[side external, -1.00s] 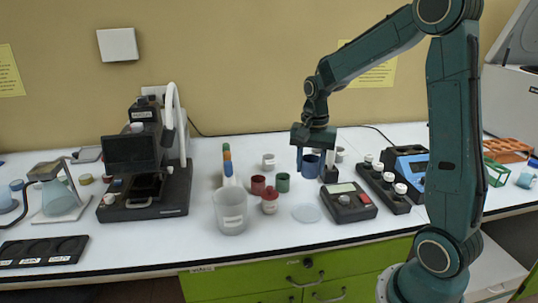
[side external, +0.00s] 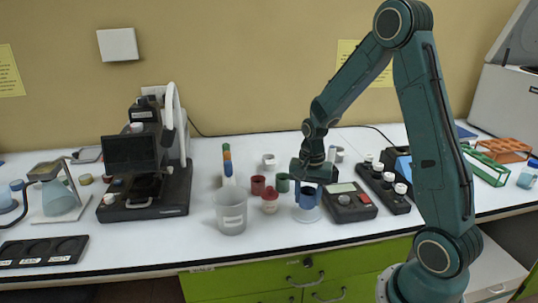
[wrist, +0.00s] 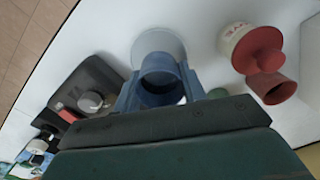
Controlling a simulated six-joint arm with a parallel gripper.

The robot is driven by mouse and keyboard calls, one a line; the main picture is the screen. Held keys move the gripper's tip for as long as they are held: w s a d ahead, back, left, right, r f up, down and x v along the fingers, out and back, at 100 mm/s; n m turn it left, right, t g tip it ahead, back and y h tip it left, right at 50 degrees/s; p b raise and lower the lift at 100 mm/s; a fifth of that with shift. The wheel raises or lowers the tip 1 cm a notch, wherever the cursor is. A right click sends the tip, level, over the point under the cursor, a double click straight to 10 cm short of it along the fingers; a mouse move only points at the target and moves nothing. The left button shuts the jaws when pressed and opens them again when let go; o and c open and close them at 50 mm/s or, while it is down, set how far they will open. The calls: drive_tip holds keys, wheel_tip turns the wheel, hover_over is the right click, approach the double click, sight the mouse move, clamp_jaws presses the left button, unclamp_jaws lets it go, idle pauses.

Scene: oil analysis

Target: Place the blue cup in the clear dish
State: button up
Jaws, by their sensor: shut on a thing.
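The blue cup (side external: 308,199) is held upright between the blue fingers of my gripper (side external: 308,187), over the back part of the clear dish (side external: 306,215). I cannot tell whether the cup's base touches the dish. The wrist view shows the cup (wrist: 160,72) between the two fingers (wrist: 160,88), with the round pale dish (wrist: 158,42) partly hidden behind it. My gripper is shut on the cup.
A white jar with a red lid (side external: 270,203), a dark red cup (side external: 257,185) and a green cup (side external: 282,183) stand close on the left. A scale (side external: 350,202) stands close on the right. A large clear beaker (side external: 230,212) is farther left.

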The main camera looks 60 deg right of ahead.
drive_tip(key=shift+f, duration=1.15)
drive_tip(key=shift+f, duration=0.15)
drive_tip(key=o, duration=1)
drive_tip(key=shift+c, duration=0.2)
wheel_tip(320, 180, up, 12)
drive_tip(key=shift+r, duration=0.2)
drive_tip(key=shift+s, duration=0.1)
